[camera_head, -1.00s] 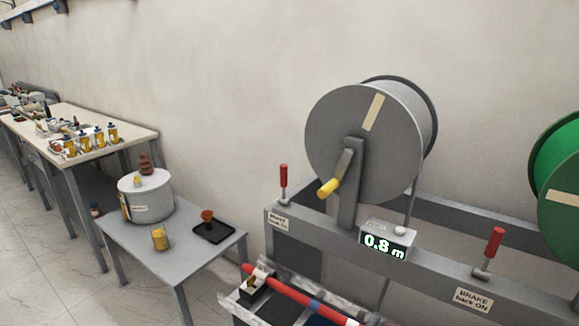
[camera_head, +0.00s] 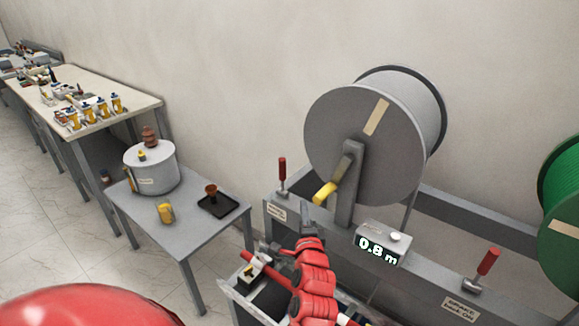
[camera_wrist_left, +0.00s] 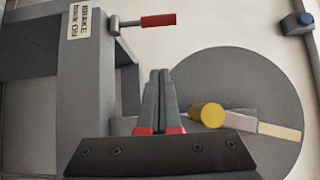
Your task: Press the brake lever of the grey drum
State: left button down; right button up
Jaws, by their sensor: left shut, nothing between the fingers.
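The grey drum (camera_head: 365,135) stands on a grey frame, with a yellow crank handle (camera_head: 325,192) on its front. A red-handled brake lever (camera_head: 282,172) stands upright on the frame left of the drum. In the wrist view this lever (camera_wrist_left: 158,20) shows at the top, beside a brake label (camera_wrist_left: 80,20). My left gripper (camera_head: 306,212) is below and right of the lever, in front of the frame, apart from it. Its fingers are shut and empty in the wrist view (camera_wrist_left: 158,75). My right gripper is not in view.
A meter box (camera_head: 380,245) reading 0.8 m sits on the frame. A second red lever (camera_head: 488,262) and a green drum (camera_head: 562,190) are at the right. A small table (camera_head: 185,225) with a pot, jar and tray stands at the left.

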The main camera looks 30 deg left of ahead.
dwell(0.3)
pick_arm(q)
jog(key=p, duration=0.2)
send_near(282, 177)
jog(key=w+d+r, duration=0.2)
jog(key=w+d, duration=0.2)
jog(key=w+a, duration=0.2)
jog(key=w+a+p, duration=0.1)
jog(key=w+a, duration=0.1)
jog(key=a, duration=0.1)
jog(key=w+a, duration=0.2)
jog(key=a, duration=0.1)
jog(key=shift+r+p, duration=0.2)
jog(key=shift+p, duration=0.2)
jog(key=shift+s+f, duration=0.15)
jog(key=shift+s, duration=0.1)
jog(key=shift+f, duration=0.1)
